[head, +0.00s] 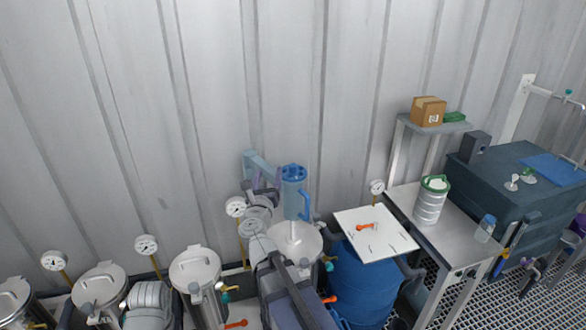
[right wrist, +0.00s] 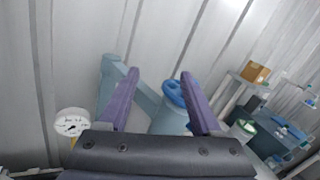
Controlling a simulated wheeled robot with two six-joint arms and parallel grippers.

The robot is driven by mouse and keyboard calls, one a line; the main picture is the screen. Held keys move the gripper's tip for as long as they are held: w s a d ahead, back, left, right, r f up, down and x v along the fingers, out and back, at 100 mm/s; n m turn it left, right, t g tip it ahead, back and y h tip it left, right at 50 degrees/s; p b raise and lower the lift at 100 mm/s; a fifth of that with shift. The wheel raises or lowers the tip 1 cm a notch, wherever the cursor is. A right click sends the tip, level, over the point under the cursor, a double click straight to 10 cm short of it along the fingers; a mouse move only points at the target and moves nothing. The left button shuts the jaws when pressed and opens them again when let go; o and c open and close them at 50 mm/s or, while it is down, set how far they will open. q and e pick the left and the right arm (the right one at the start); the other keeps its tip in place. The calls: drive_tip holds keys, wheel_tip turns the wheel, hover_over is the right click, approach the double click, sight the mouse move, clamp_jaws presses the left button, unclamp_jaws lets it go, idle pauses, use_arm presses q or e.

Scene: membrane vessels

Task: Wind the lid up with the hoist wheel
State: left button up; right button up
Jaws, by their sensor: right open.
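My right gripper (head: 265,180) is open and empty, with its purple fingers in front of a blue-grey bracket (head: 250,157) near the wall. In the right wrist view its fingers (right wrist: 158,85) stand wide apart, and the bracket (right wrist: 108,80) shows behind the left one. A blue jug-like body (head: 293,178) with a side handle is just right of the gripper, above a pale round steel lid (head: 296,240). In the right wrist view a blue ring-shaped top (right wrist: 174,93) shows between the fingers. I cannot make out a hoist wheel for certain.
Steel vessels (head: 99,287) with gauges (head: 147,245) stand along the wall at left. A blue drum (head: 362,285) with a white board (head: 375,233) above it stands right of the gripper. A steel table (head: 405,205) holds a green-lidded container (head: 430,200). Dark grating covers the floor at right.

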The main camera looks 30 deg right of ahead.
sight(292, 170)
drive_tip(key=shift+w+d+f+m+g+h, duration=0.25)
drive_tip(key=shift+w+d+m+g+h, duration=0.25)
drive_tip(key=shift+d+m, duration=0.75)
drive_tip(key=shift+w+d+f+m+g+h, duration=0.35)
drive_tip(key=shift+d+m+g, duration=0.2)
drive_tip(key=shift+d, duration=1.4)
drive_tip(key=shift+w+d+f+m+g+h, duration=0.2)
drive_tip(key=shift+w+d+m+g+h, duration=0.3)
drive_tip(key=shift+d+m, duration=0.75)
drive_tip(key=shift+s+d+n, duration=0.1)
drive_tip(key=shift+d+n, duration=0.25)
drive_tip(key=shift+c, duration=0.2)
clamp_jaws()
